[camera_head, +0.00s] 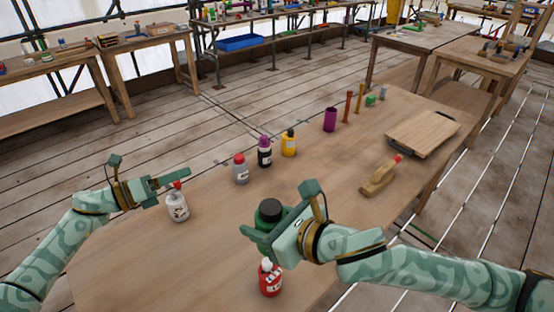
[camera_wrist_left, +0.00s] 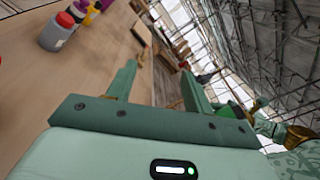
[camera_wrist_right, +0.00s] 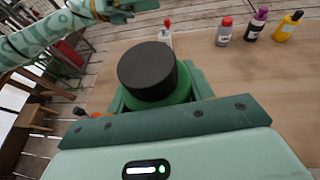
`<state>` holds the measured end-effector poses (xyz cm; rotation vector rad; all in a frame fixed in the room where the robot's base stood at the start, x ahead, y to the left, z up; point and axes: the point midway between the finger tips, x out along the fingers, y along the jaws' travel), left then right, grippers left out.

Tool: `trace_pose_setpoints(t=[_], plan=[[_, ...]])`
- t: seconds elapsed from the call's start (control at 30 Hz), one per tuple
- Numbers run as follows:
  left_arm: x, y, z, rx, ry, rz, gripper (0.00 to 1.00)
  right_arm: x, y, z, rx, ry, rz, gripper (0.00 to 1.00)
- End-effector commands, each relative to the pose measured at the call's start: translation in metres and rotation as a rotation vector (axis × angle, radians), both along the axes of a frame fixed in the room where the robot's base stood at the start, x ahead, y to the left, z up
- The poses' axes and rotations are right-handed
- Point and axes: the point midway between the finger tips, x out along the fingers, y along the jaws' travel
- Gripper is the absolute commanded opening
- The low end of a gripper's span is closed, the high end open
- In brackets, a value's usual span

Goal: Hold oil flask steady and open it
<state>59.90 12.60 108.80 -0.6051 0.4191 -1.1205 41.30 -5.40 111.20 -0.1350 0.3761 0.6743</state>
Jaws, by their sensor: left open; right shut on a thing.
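A green flask with a wide black cap (camera_head: 269,210), which I take for the oil flask, is between the fingers of my right gripper (camera_head: 262,228). The gripper is shut on it. In the right wrist view the black cap (camera_wrist_right: 147,68) sits on the green body (camera_wrist_right: 172,108), with the cap above the fingers. The flask's lower part is hidden, so I cannot tell if it touches the table. My left gripper (camera_head: 172,182) is open and empty, left of the flask and by a white bottle with a red cap (camera_head: 178,207). Its spread fingers show in the left wrist view (camera_wrist_left: 160,88).
A red bottle (camera_head: 270,280) stands close below my right gripper. Grey (camera_head: 240,169), dark purple-capped (camera_head: 265,152) and yellow (camera_head: 288,143) bottles stand farther back. A wooden plane (camera_head: 380,176) and a board (camera_head: 423,134) lie right. The bench between the grippers is clear.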

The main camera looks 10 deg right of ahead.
Motion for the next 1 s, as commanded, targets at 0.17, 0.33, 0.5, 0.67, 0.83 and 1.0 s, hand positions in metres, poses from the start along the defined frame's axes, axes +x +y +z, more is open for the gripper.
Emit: trace_pose_setpoints(t=[0.17, 0.33, 0.5, 0.67, 0.83, 1.0], plan=[[-0.030, -0.086, 0.062, 0.114, -0.182, -0.312, 0.52, 0.000, 0.000, 0.000, 0.001, -0.001, 0.000, 0.00], [-0.082, -0.159, 0.111, 0.317, -0.384, -0.656, 0.52, 0.000, 0.000, 0.000, 0.001, -0.001, 0.000, 0.00], [-0.153, -0.209, 0.145, 0.732, -0.624, -1.060, 0.52, 0.000, 0.000, 0.001, 0.001, -0.001, 0.000, 0.00], [-0.186, -0.212, 0.157, 1.169, -0.749, -1.272, 0.52, 0.000, 0.000, 0.000, 0.001, -0.001, 0.000, 0.00], [-0.195, -0.203, 0.167, 1.463, -0.787, -1.333, 0.52, 0.000, 0.000, 0.000, 0.001, -0.001, 0.000, 0.00], [-0.196, -0.200, 0.160, 1.545, -0.788, -1.342, 0.52, 0.000, 0.000, 0.000, 0.001, -0.001, 0.000, 0.00]])
